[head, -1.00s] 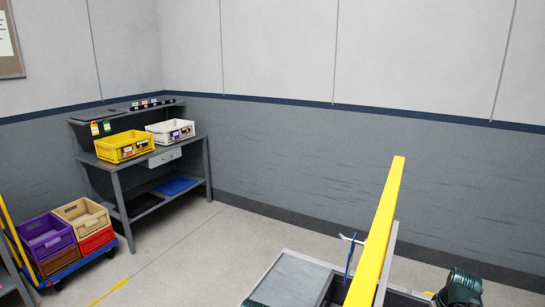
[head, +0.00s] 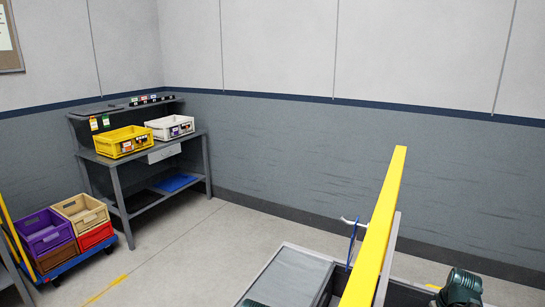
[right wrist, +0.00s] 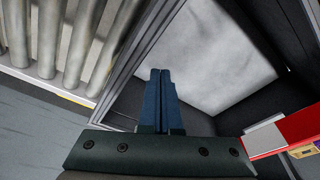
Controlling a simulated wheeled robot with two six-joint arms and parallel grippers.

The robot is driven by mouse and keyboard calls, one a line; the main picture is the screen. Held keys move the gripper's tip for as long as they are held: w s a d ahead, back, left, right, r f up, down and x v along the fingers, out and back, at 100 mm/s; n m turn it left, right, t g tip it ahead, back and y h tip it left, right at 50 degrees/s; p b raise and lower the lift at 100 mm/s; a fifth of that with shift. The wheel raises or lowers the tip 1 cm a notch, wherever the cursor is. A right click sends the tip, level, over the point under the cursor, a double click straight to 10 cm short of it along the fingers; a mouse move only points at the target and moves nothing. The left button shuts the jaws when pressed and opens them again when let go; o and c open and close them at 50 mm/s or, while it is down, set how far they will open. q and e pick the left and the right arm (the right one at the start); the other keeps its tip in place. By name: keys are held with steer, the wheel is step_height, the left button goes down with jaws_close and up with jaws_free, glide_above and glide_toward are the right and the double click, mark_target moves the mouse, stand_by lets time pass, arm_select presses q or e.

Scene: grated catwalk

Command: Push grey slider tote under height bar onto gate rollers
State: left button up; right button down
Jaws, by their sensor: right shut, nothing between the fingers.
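The long yellow height bar (head: 378,225) slants across the lower right of the head view. Below and left of it is a framed grey panel (head: 288,275); I cannot tell whether this is part of the slider tote. In the right wrist view my right gripper (right wrist: 160,73) is shut and empty, its blue fingertips over a dark-walled, open box-like thing with a pale grey floor (right wrist: 228,50), which may be the tote. Grey rollers (right wrist: 68,40) lie at its upper left, beyond a metal edge. My left gripper is not in view.
A blue strip (head: 353,246) hangs from a white hook by the bar. A red-and-white piece (right wrist: 290,135) is at the right of the wrist view. A bench (head: 118,180) with yellow and white bins stands back left, near a blue cart of crates (head: 65,272).

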steer(key=shift+f, duration=0.55)
steer(key=s+d, duration=0.6)
steer(key=d, duration=0.6)
steer(key=s+d, duration=0.7)
steer(key=d, duration=0.5)
steer(key=shift+s, duration=0.15)
stand_by(2.0)
steer(key=shift+d+r, duration=0.1)
steer(key=shift+r, duration=0.05)
step_height(320, 180, up, 8)
steer(key=p, duration=0.7)
